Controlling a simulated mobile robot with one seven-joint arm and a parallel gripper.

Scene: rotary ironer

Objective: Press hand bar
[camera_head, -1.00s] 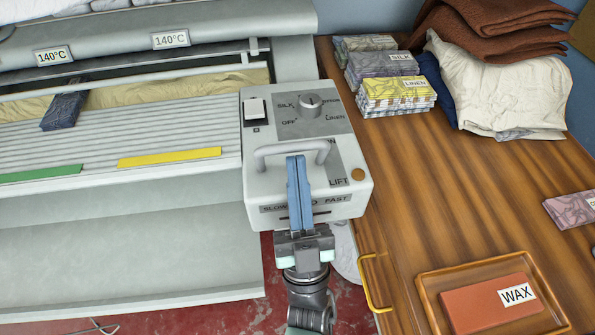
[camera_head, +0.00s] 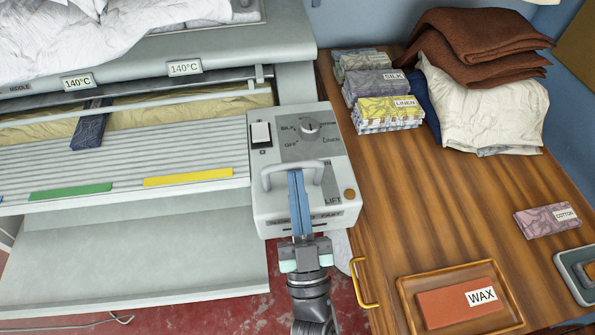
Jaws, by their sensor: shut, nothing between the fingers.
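The control box (camera_head: 262,196) stands at the right end of the ironer. A grey U-shaped hand bar (camera_head: 271,178) rises from its top, below the dial (camera_head: 308,127) and beside the LIFT label. My gripper (camera_head: 296,174) is shut, with its blue fingers over the lower part of the box and their tips at the bar. The fingers hide part of the bar and of the front label. I cannot tell whether they touch the bar or how far it is pressed.
A dark blue folded cloth (camera_head: 90,130) lies on the ironer's ribbed feed bed (camera_head: 195,160). Folded cloths (camera_head: 385,112) and a wax tray (camera_head: 405,293) are on the wooden table (camera_head: 440,200) to the right. A yellow handle (camera_head: 362,285) sticks out from the table's left edge.

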